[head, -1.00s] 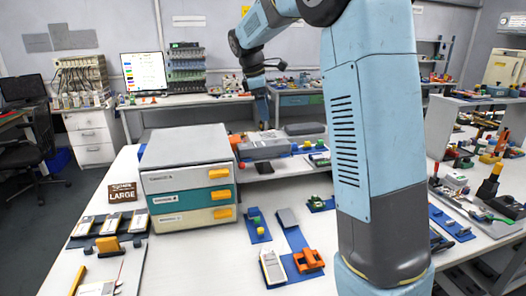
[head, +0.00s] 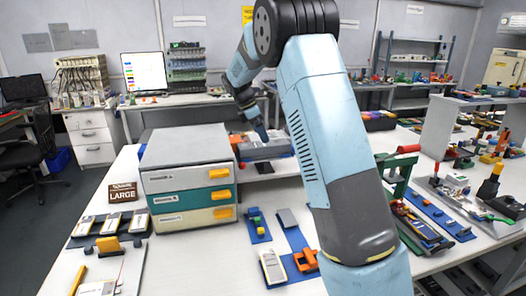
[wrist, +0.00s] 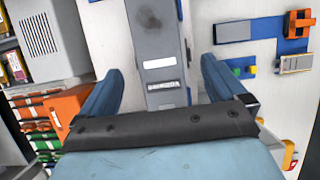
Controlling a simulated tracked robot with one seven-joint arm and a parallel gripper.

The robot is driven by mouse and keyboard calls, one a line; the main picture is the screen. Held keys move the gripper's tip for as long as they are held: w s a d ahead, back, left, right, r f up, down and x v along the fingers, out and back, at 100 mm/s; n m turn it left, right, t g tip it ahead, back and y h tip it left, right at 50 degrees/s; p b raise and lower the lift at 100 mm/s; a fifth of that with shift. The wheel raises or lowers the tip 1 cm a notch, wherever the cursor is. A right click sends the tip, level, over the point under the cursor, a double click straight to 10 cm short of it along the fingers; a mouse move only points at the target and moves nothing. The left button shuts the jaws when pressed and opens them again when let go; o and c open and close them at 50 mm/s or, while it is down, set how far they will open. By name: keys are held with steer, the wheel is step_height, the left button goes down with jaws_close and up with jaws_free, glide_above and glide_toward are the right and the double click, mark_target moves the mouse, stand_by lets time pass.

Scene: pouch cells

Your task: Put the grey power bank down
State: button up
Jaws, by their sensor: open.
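A flat grey slab (head: 287,218), which looks like the grey power bank, lies on a blue strip on the near white bench. It also shows at the top of the wrist view (wrist: 233,31). My gripper (head: 263,138) is at the far side of the bench, above a long grey housing (head: 268,152). In the wrist view my gripper (wrist: 160,85) has its blue fingers wide apart, either side of this labelled housing (wrist: 160,50). No held object shows between the fingers. I cannot tell whether a separate grey piece lies on the housing.
A drawer cabinet (head: 188,177) with yellow handles stands left of the housing. An orange clamp (head: 306,260) and a green-yellow block (head: 256,222) sit near the slab. A green press (head: 397,175) stands to the right. Bare bench lies in front of the cabinet.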

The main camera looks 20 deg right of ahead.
mark_target(264, 149)
steer(key=x, duration=0.5)
steer(key=shift+w+a+f, duration=0.1)
steer(key=shift+a, duration=0.3)
steer(key=shift+d+f, duration=0.25)
steer(key=shift+f, duration=0.4)
steer(key=c, duration=1.5)
